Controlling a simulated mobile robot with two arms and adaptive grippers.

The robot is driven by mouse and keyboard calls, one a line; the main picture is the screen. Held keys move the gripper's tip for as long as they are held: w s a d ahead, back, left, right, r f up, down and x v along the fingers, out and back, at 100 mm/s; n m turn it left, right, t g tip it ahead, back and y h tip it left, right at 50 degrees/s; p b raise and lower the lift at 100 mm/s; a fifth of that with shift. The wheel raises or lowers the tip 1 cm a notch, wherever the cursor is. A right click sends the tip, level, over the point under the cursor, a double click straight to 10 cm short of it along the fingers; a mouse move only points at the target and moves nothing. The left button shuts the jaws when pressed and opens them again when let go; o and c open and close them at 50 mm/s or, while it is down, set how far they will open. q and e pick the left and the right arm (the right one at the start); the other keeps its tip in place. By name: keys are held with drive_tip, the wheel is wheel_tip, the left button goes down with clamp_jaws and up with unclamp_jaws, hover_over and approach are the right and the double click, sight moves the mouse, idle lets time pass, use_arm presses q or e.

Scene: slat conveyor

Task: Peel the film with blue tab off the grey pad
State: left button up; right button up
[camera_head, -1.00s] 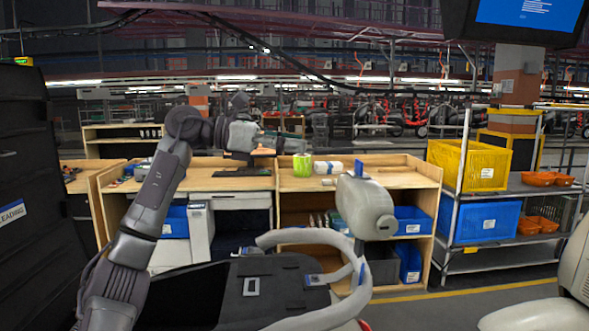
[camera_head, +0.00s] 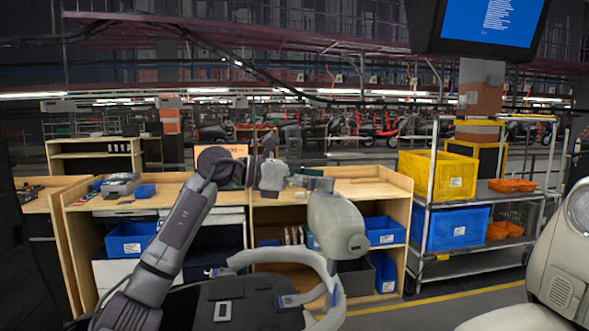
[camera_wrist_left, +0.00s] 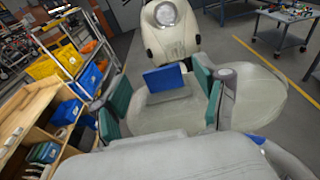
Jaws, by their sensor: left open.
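In the left wrist view a blue tab (camera_wrist_left: 166,78) stands up from a small grey pad (camera_wrist_left: 170,96). The pad lies on the rounded, cream-grey housing of a scooter (camera_wrist_left: 250,98). My left gripper (camera_wrist_left: 160,98) is open, with its teal-lined fingers to either side of the tab and pad; nothing is visibly gripped. In the head view the left gripper (camera_head: 302,183) is at the top of the housing (camera_head: 336,226). The pad and tab cannot be made out there. The clear film itself cannot be told apart. My right gripper is not in view.
A second cream scooter (camera_head: 545,265) stands at the right. Behind are a wooden workbench (camera_head: 375,187) with blue bins and a metal rack (camera_head: 470,262) with a yellow crate (camera_head: 437,174). The scooter's curved grey bar (camera_head: 300,256) rises in front. Open floor lies between the scooters.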

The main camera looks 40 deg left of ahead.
use_arm(q)
drive_tip(key=shift+x, duration=1.1)
drive_tip(key=shift+d, duration=0.1)
drive_tip(key=c, duration=0.4)
drive_tip(key=shift+p, duration=0.3)
drive_tip(key=c, duration=0.8)
drive_tip(key=shift+s+d+r+p, duration=0.1)
drive_tip(key=shift+s+r+p, duration=0.1)
drive_tip(key=shift+r+p, duration=0.35)
drive_tip(key=r, duration=0.1)
drive_tip(key=s+d+r+p, duration=0.1)
drive_tip(key=r, duration=0.1)
drive_tip(key=s+r+p, duration=0.1)
drive_tip(key=shift+d+r, duration=0.2)
drive_tip(key=shift+r, duration=0.2)
drive_tip(key=shift+s+d+r+p, duration=0.25)
drive_tip(key=shift+s+r+p, duration=0.1)
drive_tip(key=shift+r+p, duration=0.25)
